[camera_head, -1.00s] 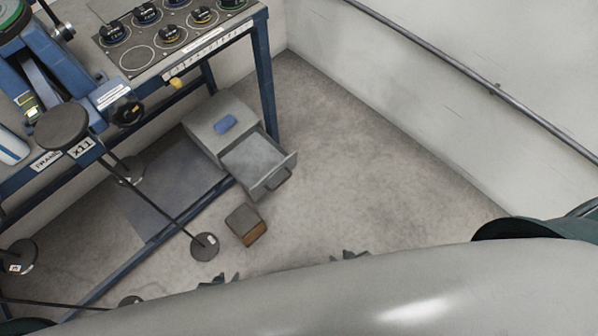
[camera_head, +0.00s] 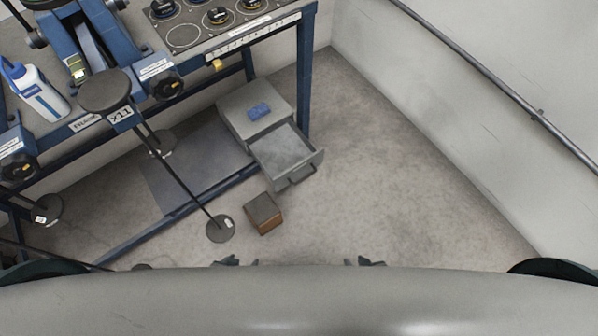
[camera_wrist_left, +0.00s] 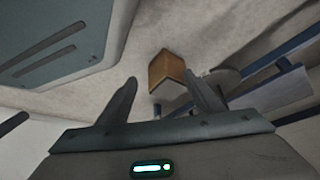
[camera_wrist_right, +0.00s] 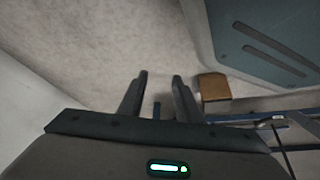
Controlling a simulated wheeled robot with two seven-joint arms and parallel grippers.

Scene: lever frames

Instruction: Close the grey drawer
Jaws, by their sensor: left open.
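The grey drawer (camera_head: 301,171) is pulled out of a small grey cabinet (camera_head: 237,106) that stands on the floor by the workbench leg. The drawer's inside is visible and looks empty, and its handle faces the lower right. My left gripper (camera_head: 237,262) and right gripper (camera_head: 365,262) show only as tips above my own body, well short of the drawer and apart from it. In the left wrist view my left gripper (camera_wrist_left: 160,82) is open and empty. In the right wrist view my right gripper (camera_wrist_right: 160,78) has a gap between its fingers and holds nothing.
A brown box (camera_head: 263,214) sits on the floor just in front of the drawer. A round-based stand (camera_head: 220,229) and the blue-framed workbench (camera_head: 306,70) are on the left. Floor to the right is clear up to the wall (camera_head: 470,150).

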